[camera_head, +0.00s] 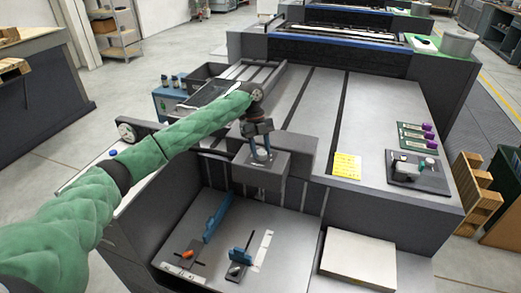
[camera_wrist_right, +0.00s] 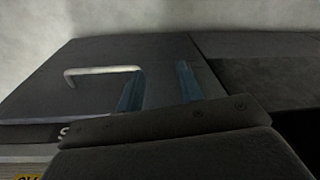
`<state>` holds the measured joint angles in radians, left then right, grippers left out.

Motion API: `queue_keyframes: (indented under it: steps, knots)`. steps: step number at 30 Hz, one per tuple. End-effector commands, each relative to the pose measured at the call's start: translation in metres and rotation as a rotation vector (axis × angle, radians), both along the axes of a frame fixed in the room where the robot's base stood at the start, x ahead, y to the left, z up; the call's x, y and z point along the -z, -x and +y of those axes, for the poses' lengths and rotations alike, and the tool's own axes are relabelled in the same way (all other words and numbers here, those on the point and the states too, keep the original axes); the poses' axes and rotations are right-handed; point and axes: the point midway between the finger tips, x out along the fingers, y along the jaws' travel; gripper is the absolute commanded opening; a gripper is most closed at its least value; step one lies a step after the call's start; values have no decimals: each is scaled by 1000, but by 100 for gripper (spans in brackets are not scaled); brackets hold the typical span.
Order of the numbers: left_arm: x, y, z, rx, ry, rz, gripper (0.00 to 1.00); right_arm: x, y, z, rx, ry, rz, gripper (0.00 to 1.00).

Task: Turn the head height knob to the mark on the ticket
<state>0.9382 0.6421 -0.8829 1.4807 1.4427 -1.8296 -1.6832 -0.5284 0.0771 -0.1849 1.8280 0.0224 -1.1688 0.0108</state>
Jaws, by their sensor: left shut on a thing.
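The ticket is a yellow note with small writing (camera_head: 346,165) on the light machine top, right of the grey head block (camera_head: 262,171). My left gripper (camera_head: 261,156) comes down onto the top of this block, its blue fingers pointing downward. It is shut on the head height knob, which the fingers mostly hide; the knob's mark cannot be read. My right gripper (camera_wrist_right: 160,92) shows only in the right wrist view, its two blue fingers apart with nothing between them.
Below the block is a tray bed with blue guides (camera_head: 219,217) and an orange-tipped piece (camera_head: 187,254). A white stack (camera_head: 358,260) lies right of it. Small green-based units (camera_head: 416,140) stand at right. In the right wrist view a dark panel has a pale handle (camera_wrist_right: 100,70).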

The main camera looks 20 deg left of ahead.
Motion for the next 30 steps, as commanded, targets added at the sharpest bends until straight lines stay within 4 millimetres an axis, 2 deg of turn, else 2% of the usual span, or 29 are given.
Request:
queue_keyframes:
  steps: [15,16,19,30]
  knots:
    - [0,0,0,21,0,-2,14,-1,3,-1,-1,0,2,36]
    - [0,0,0,21,0,-2,39,-1,4,-1,-1,1,2,36]
    - [0,0,0,21,0,-2,58,0,4,-1,-1,2,3,36]
    - [-2,-1,1,20,0,-1,59,1,0,-2,-1,3,3,36]
